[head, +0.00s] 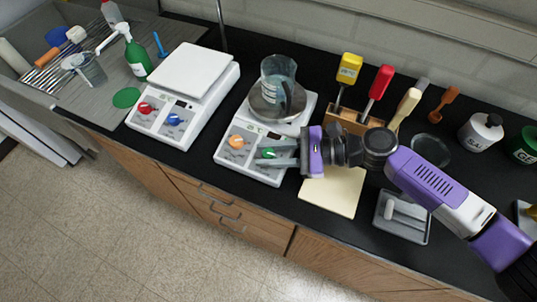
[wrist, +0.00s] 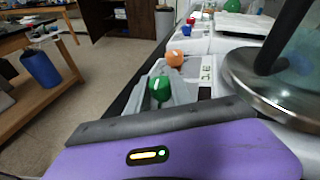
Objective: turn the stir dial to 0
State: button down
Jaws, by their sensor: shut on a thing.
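The nearer white hotplate (head: 228,161) has an orange dial (head: 237,141) and a green dial (head: 268,153) on its front panel. I cannot read which one is marked stir. My gripper (head: 270,154) reaches in from the right and is shut on the green dial. In the wrist view the green dial (wrist: 160,88) sits between my grey fingers, and the orange dial (wrist: 175,58) stands just beyond, untouched. The dial's pointer setting is too small to read. A glass beaker (head: 278,82) with liquid stands on the round metal plate (head: 262,108).
A second white device (head: 192,75) with a red dial (head: 145,108) and a blue dial (head: 174,119) stands to the left. A rack (head: 348,118) of colored-handled tools, a cream pad (head: 332,192) and a grey tray (head: 410,226) lie to the right. The counter's front edge is close.

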aim_at(269, 152)
jog(key=shift+f+n+g+h+b, duration=0.1)
jog(key=shift+n+g+h+b, duration=0.4)
jog(key=shift+n+g+b, duration=1.2)
jog(key=shift+g+p, duration=0.35)
jog(key=shift+g, duration=0.25)
jog(key=c, duration=1.1)
grip_release()
jog(key=shift+c, duration=0.2)
notch_tip(269, 152, up, 20)
jog(key=b, duration=0.1)
